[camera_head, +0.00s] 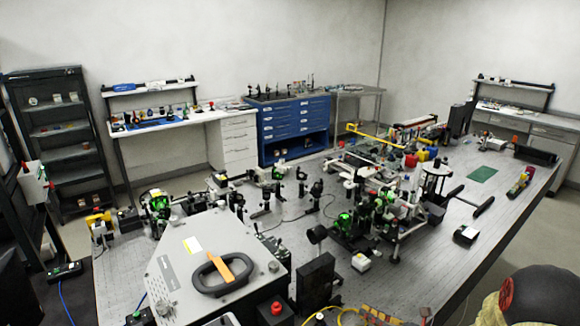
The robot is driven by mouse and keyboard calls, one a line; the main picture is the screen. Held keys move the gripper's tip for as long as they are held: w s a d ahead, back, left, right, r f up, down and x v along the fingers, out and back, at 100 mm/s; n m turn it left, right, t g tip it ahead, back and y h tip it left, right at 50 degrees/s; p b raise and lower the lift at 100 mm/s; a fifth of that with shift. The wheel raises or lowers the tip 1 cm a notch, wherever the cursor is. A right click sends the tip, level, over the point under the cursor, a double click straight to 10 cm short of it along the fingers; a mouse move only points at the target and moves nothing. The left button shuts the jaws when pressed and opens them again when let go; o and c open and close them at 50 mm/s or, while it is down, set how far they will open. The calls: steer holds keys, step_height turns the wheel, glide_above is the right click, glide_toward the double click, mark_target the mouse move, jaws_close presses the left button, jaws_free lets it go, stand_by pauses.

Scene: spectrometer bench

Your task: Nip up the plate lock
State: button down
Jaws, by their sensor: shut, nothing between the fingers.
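I cannot pick out the plate lock with certainty among the small parts on the bench. The large optical table (440,262) carries several black posts and mounts, some with green glowing parts. A grey metal housing (180,262) stands at its front left. A black ring-shaped handle with an orange strip (222,272) lies on top of the housing. My gripper is not in view.
A red-topped button box (276,310) and a black upright block (315,280) stand at the front edge. A dark rounded object (545,296) fills the lower right corner. The table's right side is fairly clear around a green mat (482,174). A blue drawer cabinet (290,132) stands behind.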

mark_target(340, 305)
stand_by(0.3)
steer(key=shift+f+b, duration=0.2)
steer(key=shift+b, duration=0.1)
steer(key=shift+w+d+n+b, duration=0.15)
steer(key=shift+n+b, duration=0.15)
steer(key=shift+b, duration=0.85)
steer(key=b, duration=0.2)
steer(key=shift+s+r+b, duration=0.25)
steer(key=shift+s+b, duration=0.05)
steer(key=shift+b, duration=0.1)
steer(key=shift+s+a+r+b, duration=0.3)
steer(key=shift+s+a+b, duration=0.15)
steer(key=shift+b, duration=0.4)
steer(key=shift+s+a+r, duration=0.1)
steer(key=shift+s+a, duration=0.1)
steer(key=shift+s, duration=0.2)
steer(key=shift+s+a, duration=0.1)
steer(key=shift+a, duration=0.05)
steer(key=shift+w+a+b, duration=0.1)
steer(key=shift+w+a, duration=0.55)
steer(key=shift+w, duration=0.3)
steer(key=shift+w+a+b, duration=0.15)
steer(key=shift+w+a, duration=0.45)
steer(key=shift+w, duration=0.3)
steer(key=shift+w+a+b, duration=0.1)
steer(key=shift+w+a, duration=0.55)
steer(key=shift+w, duration=0.3)
